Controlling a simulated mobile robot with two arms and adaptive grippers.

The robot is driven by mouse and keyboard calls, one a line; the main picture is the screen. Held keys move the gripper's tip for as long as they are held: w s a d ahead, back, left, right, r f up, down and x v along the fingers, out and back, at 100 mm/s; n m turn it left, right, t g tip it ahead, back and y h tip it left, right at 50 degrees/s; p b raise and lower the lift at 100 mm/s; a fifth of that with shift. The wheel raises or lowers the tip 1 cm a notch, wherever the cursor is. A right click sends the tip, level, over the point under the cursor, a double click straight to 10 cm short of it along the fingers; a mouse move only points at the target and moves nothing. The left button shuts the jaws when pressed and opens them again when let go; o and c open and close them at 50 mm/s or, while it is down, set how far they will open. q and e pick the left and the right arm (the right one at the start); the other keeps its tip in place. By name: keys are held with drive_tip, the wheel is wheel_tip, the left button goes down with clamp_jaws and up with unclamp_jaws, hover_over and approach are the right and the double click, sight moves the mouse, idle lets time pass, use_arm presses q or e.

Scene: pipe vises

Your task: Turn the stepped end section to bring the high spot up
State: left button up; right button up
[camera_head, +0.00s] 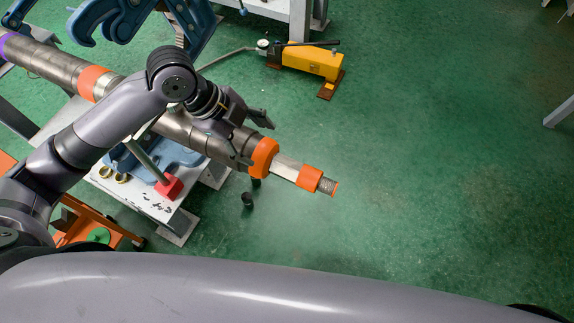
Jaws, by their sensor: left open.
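A long steel pipe (196,136) runs diagonally from the upper left towards the middle of the head view. Its stepped end section (286,167) narrows past a wide orange band (264,158). A smaller orange band (309,178) sits near the threaded tip (328,186), which sticks out free over the floor. My left gripper (252,137) is open above the pipe, just behind the wide orange band. My right gripper is not in view.
A blue pipe vise (176,152) with a red-ended handle (168,188) stands on a white bench under the pipe. Another blue vise (118,18) is at the upper left. A yellow hand pump (312,60) lies on the green floor behind.

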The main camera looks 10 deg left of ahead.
sight(282, 164)
use_arm(q)
drive_tip(key=shift+m, duration=0.4)
drive_tip(key=p+x, duration=0.2)
drive_tip(key=x, duration=1.4)
drive_tip(key=shift+a+f+p, duration=0.1)
drive_tip(key=shift+p, duration=0.2)
drive_tip(key=shift+c, duration=0.5)
drive_tip(key=c, duration=1.1)
